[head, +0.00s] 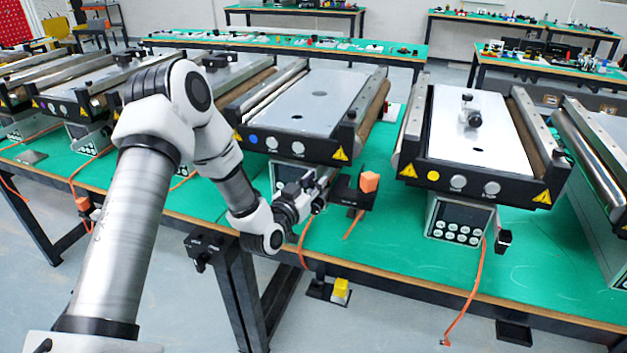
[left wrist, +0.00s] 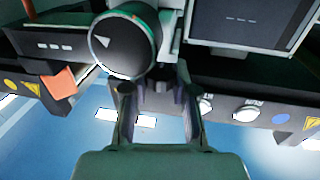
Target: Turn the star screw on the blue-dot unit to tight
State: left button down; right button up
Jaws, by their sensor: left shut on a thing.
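The blue-dot unit (head: 315,148) stands in the middle of the head view, with a blue dot (head: 253,139) on its black front panel. The blue dot also shows in the left wrist view (left wrist: 281,118). My left gripper (head: 318,183) is at the front of this unit, just below its panel. In the left wrist view the two fingers (left wrist: 157,95) are closed around a small dark part, which I take to be the star screw; its star shape is mostly hidden. A black round dial (left wrist: 122,45) with a pale mark is close beyond the fingers. My right gripper does not show.
An orange-topped black block (head: 369,182) is just right of the gripper. The yellow-dot unit (head: 440,178) stands to the right, with a knob (head: 470,112) on its plate. Orange cables hang over the green table's front edge (head: 400,262).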

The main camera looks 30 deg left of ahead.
pick_arm(q)
jog(key=c, duration=0.9)
grip_release()
jog(key=s+d, duration=0.1)
jog(key=s, duration=1.1)
jog(key=shift+f, duration=0.1)
